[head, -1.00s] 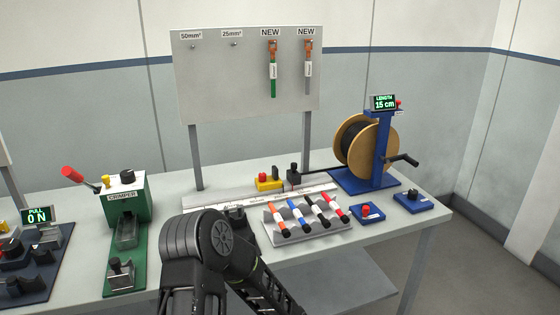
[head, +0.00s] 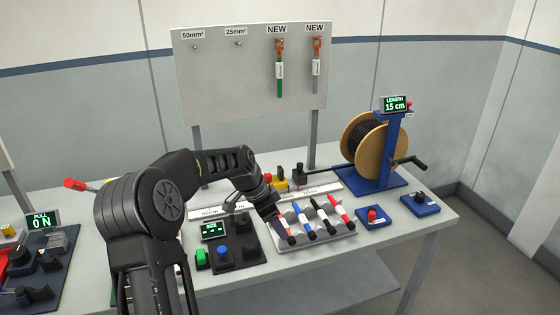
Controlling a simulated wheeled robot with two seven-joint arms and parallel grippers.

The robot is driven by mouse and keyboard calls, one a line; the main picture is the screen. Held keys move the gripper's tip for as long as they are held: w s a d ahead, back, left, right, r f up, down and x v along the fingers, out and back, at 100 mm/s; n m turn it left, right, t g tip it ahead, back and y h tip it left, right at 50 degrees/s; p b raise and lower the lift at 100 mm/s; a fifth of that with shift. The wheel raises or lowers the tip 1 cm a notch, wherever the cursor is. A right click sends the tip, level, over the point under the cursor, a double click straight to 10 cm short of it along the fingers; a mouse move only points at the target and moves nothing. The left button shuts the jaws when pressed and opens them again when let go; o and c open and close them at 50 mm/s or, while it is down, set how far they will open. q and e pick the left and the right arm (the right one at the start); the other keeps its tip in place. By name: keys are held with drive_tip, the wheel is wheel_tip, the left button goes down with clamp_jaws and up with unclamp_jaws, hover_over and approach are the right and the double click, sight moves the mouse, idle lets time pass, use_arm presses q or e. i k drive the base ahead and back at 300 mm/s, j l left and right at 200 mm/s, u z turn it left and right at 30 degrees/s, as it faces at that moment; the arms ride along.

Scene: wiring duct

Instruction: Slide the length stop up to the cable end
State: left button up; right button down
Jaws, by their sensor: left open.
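A white ruled rail (head: 325,187) lies along the back of the bench. On it stand a yellow block (head: 281,186) with red and dark tops and a black block with a knob (head: 299,174). I cannot tell for sure which is the length stop. Black cable is wound on the wooden spool (head: 384,151); a short stretch reaches left towards the black block, and its end is not clear. My left gripper (head: 276,214) points down in front of the rail, over the left end of the marker rack. It is open, with its fingertips hard to make out. My right gripper is out of view.
Several markers lie in a grey rack (head: 340,233). A SIZE display (head: 212,230) stands left of it, with a dark device carrying a blue knob (head: 222,252). A red button box (head: 373,216) and a black-knob box (head: 420,203) sit at the right. The LENGTH display (head: 395,104) reads 15 cm.

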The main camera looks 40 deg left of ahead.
sight(279, 181)
drive_tip(key=i+j, duration=0.95)
drive_tip(key=j, duration=0.25)
